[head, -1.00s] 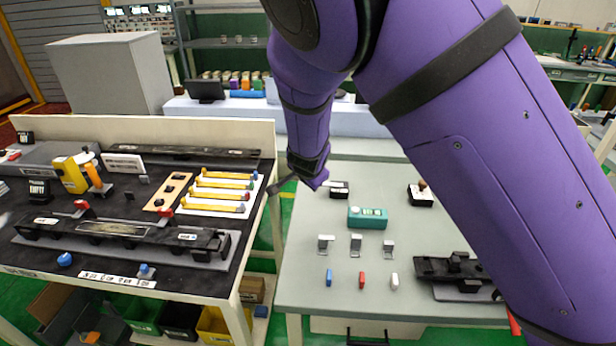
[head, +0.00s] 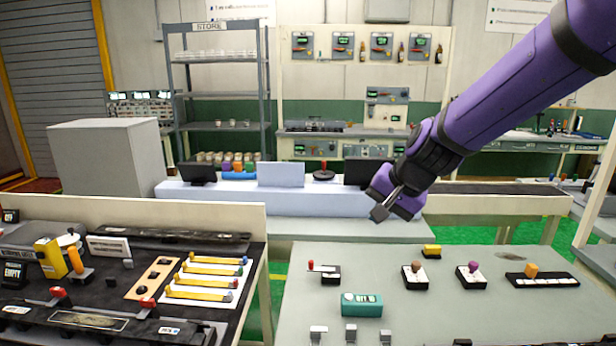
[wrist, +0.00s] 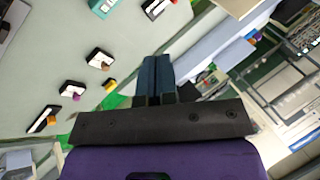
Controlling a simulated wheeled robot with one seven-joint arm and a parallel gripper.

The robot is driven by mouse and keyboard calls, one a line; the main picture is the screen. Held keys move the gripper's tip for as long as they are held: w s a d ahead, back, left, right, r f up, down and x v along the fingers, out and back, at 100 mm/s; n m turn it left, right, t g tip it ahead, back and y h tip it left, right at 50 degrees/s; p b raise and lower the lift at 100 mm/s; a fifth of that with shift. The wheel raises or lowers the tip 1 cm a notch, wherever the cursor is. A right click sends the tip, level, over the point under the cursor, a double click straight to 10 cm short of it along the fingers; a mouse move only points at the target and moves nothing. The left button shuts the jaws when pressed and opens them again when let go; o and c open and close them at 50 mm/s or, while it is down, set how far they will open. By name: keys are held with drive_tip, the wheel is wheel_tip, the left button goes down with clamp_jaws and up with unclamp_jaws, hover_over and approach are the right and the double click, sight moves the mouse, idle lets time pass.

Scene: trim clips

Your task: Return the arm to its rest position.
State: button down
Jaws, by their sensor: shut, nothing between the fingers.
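My purple arm comes in from the upper right of the head view. My gripper (head: 381,210) is held in the air above the far side of the grey table (head: 420,312), pointing left and down. In the wrist view my gripper (wrist: 157,62) shows its two dark fingers together with nothing between them. It touches nothing that I can see.
On the grey table stand a teal box (head: 361,305), a red-lever block (head: 324,273), joystick blocks (head: 415,277) and a black strip with an orange knob (head: 541,281). The black-topped workbench (head: 120,281) is at left. A grey shelf (head: 219,90) stands behind.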

drive_tip(key=s+d+r+n+h, duration=0.1)
drive_tip(key=s+d+r, duration=0.1)
drive_tip(key=s+d, duration=0.3)
drive_tip(key=s+d+r+n+h, duration=0.1)
drive_tip(key=s+d, duration=0.5)
drive_tip(key=s, duration=0.6)
drive_tip(key=s+d+r+n+h, duration=0.2)
drive_tip(key=s+d+r, duration=0.3)
drive_tip(key=s, duration=0.3)
drive_tip(key=shift+s+d+r+n, duration=0.25)
drive_tip(key=shift+s+n, duration=0.05)
drive_tip(key=shift+n, duration=0.1)
